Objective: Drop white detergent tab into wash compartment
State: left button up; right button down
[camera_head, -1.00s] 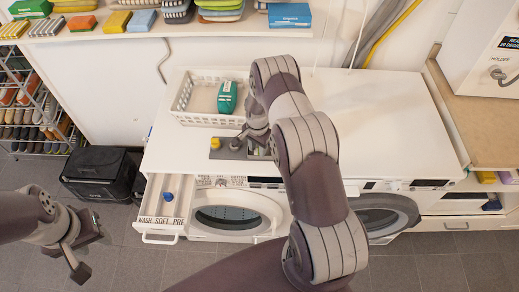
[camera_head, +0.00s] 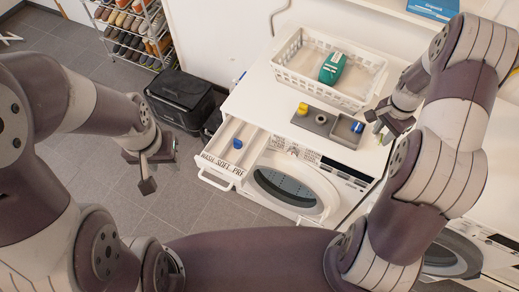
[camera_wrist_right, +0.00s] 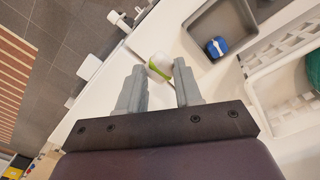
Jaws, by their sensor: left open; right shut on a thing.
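My right gripper (camera_head: 378,122) is shut on the white detergent tab, which has a green band and shows between the fingertips in the right wrist view (camera_wrist_right: 159,66). It holds the tab beside the right end of the grey tray on the washer; in the head view the tab is mostly hidden. The pulled-out detergent drawer (camera_head: 216,172) is at the washer's front left, with WASH, SOFT and PRE lettering along its front edge. A blue object (camera_head: 237,143) is in the drawer. My left gripper (camera_head: 150,172) is open and empty, left of the drawer.
The grey tray (camera_head: 336,139) has a blue tab (camera_head: 357,127) in its right compartment and a yellow item (camera_head: 302,108) at its left end. A white basket (camera_head: 290,76) with a green bottle (camera_head: 332,67) stands behind. A black bin (camera_head: 180,98) is on the floor.

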aim_at(233, 150)
jog(key=i+j, duration=0.1)
jog(key=j, duration=0.3)
jog(key=i+j, duration=0.1)
jog(key=j, duration=0.35)
jog(key=i+j, duration=0.1)
jog(key=j, duration=0.3)
jog(key=i+j, duration=0.15)
jog(key=j, duration=0.3)
